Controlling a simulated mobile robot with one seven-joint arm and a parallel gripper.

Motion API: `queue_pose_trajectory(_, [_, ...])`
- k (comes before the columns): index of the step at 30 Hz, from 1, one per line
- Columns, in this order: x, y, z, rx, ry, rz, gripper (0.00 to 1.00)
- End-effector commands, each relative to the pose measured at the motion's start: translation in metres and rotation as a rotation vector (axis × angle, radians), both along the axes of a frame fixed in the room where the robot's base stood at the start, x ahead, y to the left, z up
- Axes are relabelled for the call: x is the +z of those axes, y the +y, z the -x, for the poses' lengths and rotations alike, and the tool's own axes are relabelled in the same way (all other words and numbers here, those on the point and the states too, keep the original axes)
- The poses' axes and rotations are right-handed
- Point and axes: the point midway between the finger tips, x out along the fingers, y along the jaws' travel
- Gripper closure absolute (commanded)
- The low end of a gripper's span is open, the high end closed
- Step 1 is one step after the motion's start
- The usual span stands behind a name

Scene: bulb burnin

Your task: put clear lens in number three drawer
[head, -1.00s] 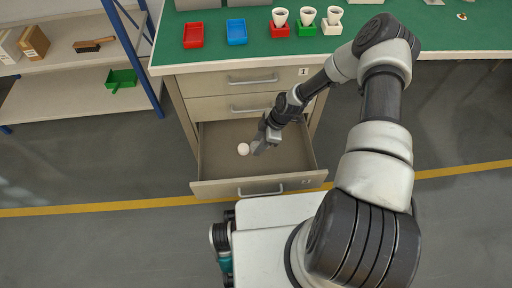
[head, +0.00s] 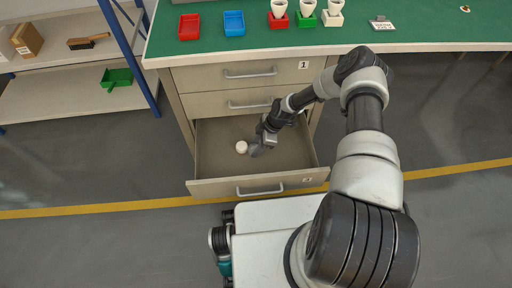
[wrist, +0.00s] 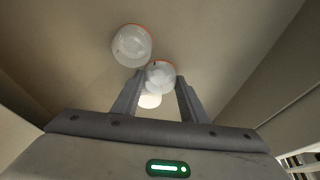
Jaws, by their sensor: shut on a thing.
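The bottom drawer (head: 210,165), with a label at its front right that looks like a 3, stands open. My gripper (head: 259,149) is down inside the drawer. In the wrist view a clear round lens (wrist: 160,76) with an orange-red rim sits between the fingertips, and the gripper is shut on it. A second similar clear lens (wrist: 132,45) lies on the drawer floor just beyond, close to the held one. In the head view this looks like the pale round thing (head: 241,147) left of my gripper. A bright white spot shows below the held lens; what it is I cannot tell.
The drawer marked 1 (head: 285,73) and the middle drawer (head: 225,105) are shut above. The green bench top (head: 270,42) holds a red tray (head: 189,27), a blue tray (head: 234,23) and several small holders with white cups. A shelf (head: 55,95) stands at the left.

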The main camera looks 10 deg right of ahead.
Motion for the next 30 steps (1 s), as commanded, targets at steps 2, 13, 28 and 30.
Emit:
queue_pose_trajectory(2, [0.001,0.000,0.000,0.000,0.000,0.000,0.81])
queue_pose_trajectory(13, [-0.002,0.000,0.000,0.000,0.000,0.000,0.42])
queue_pose_trajectory(28, [0.035,-0.012,0.000,-0.002,-0.002,0.001,0.42])
queue_pose_trajectory(30, [0.050,-0.019,0.000,-0.003,-0.002,0.000,0.42])
